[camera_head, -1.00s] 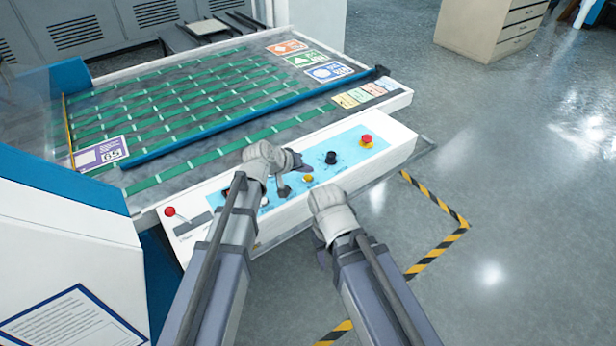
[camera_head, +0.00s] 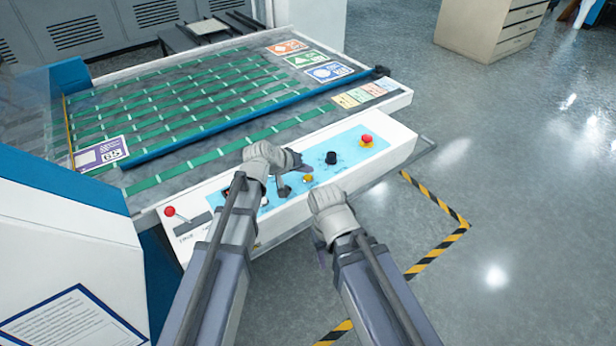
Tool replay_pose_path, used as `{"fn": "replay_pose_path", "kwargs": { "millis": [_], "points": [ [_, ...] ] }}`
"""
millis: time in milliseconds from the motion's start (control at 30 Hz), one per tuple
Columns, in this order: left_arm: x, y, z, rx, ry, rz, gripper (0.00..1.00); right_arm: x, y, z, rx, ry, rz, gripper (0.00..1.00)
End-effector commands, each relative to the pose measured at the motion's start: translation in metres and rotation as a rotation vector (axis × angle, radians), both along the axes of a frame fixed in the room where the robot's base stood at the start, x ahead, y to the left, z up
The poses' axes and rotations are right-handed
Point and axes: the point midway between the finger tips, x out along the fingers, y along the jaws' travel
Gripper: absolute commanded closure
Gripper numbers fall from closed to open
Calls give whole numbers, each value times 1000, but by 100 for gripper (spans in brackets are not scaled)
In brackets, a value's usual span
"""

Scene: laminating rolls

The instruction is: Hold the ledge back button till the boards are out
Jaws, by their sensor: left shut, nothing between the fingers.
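A white control panel (camera_head: 385,163) with a blue face runs along the front of the green-belted machine bed (camera_head: 205,110). On it I see a yellow button (camera_head: 308,178), a black knob (camera_head: 331,158), a red knob (camera_head: 366,140) and a red-tipped lever (camera_head: 170,212). Which button is for the ledge cannot be read. My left gripper (camera_head: 297,163) is shut and empty, over the panel just above and left of the yellow button; contact is unclear. It hides part of the panel. My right gripper (camera_head: 319,250) is low in front of the panel, its fingers mostly hidden behind its wrist.
A blue bar (camera_head: 240,125) crosses the bed. No loose boards show clearly on the belts. A white and blue housing (camera_head: 60,240) stands at the left. Yellow-black floor tape (camera_head: 436,252) marks the floor on the right, which is open. A beige drawer cabinet (camera_head: 490,30) stands at the back.

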Motion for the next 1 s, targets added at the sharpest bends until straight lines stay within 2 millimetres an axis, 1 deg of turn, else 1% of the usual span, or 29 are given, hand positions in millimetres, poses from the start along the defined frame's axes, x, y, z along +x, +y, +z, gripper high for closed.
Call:
{"fn": "replay_pose_path", "kwargs": {
  "millis": [333, 667, 1000],
  "points": [
    [0, 0, -9, 0, 0, 0, 100, 0, 0, -9, 0, 0, 0, 50],
    [0, 0, -8, 0, 0, 0, 100, 0, 0, -8, 0, 0, 0, 50],
    [0, 0, -12, 0, 0, 0, 100, 0, 0, -12, 0, 0, 0, 50]
  ]
}}
